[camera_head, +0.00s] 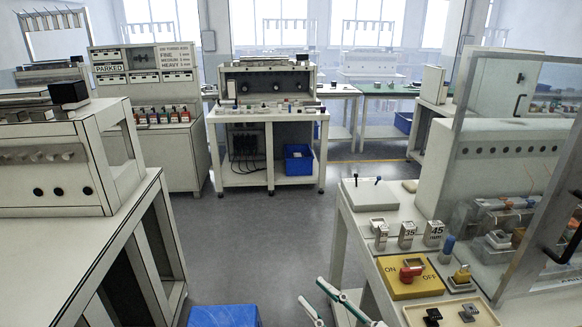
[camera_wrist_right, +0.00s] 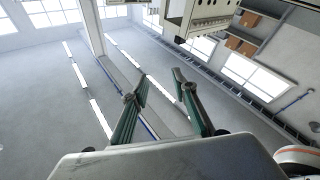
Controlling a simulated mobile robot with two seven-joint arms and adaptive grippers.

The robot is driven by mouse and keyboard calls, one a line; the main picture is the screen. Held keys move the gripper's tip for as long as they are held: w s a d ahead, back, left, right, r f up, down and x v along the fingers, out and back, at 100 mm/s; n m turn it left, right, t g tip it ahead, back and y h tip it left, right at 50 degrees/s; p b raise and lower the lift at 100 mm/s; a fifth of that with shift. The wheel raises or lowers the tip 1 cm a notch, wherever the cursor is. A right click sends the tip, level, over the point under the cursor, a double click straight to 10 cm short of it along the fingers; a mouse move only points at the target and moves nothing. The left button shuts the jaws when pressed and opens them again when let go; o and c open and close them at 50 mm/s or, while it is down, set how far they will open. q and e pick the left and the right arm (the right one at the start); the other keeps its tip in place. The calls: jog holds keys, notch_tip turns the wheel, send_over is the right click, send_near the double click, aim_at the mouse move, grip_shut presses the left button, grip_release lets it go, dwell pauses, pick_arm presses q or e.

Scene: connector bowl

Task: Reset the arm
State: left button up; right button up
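My right gripper (camera_head: 312,290) shows at the bottom edge of the head view, just right of centre, over the grey floor. Its two green-and-grey fingers stand apart, and nothing is between them. The gripper is left of the right-hand bench (camera_head: 345,235) and appears to touch nothing. My left gripper is not in view.
A blue bin (camera_head: 224,316) stands at the bottom centre. A white bench (camera_head: 60,225) stands left.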

jog(key=d+f+m+t+h, duration=0.2)
jog(key=d+f+m+h, duration=0.4)
jog(key=f, duration=0.5)
jog(key=s+d+f+m+g+h, duration=0.1)
jog(key=s+d+f+g+h, duration=0.2)
jog(key=s+f, duration=0.3)
jog(key=s+d+f+m+g+h, duration=0.1)
jog(key=s+d+f+g+h, duration=0.2)
jog(key=f, duration=0.9)
jog(key=s+d, duration=0.2)
jog(key=s, duration=0.2)
jog(key=shift+s+d+f+m+h, duration=0.3)
jog(key=shift+f, duration=0.1)
